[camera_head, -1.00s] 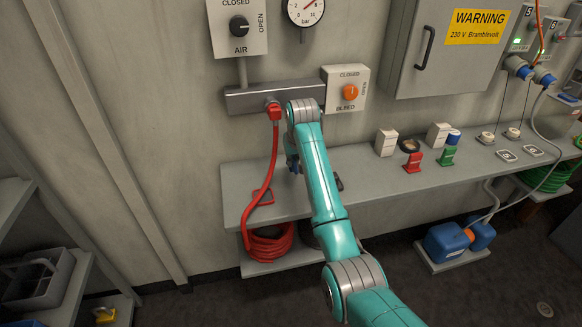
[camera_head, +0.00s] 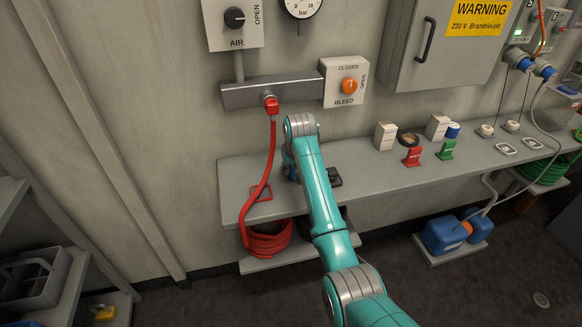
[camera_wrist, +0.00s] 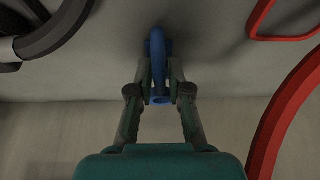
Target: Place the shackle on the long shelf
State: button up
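The blue shackle (camera_wrist: 159,75) shows in the wrist view between the two fingers of my gripper (camera_wrist: 160,82), which appear closed on its sides. In the head view my arm hides most of the gripper and only a little blue (camera_head: 290,170) shows at its left. The long grey shelf (camera_head: 375,165) runs along the wall, and my gripper is over its left part. The shelf's surface also fills the top of the wrist view (camera_wrist: 205,55). I cannot tell whether the shackle touches it.
A red hose (camera_head: 259,185) hangs from the manifold (camera_head: 240,94) left of my gripper, beside a red bracket (camera_head: 262,195). A dark object (camera_head: 335,178) lies just right of the gripper. White boxes (camera_head: 385,136) and red (camera_head: 412,156) and green (camera_head: 447,149) items stand farther right.

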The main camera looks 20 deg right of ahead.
jog(key=shift+o, duration=0.6)
jog(key=shift+r, duration=0.25)
jog(key=v, duration=1.1)
jog(key=shift+s+r, duration=0.15)
jog(key=shift+r, duration=0.25)
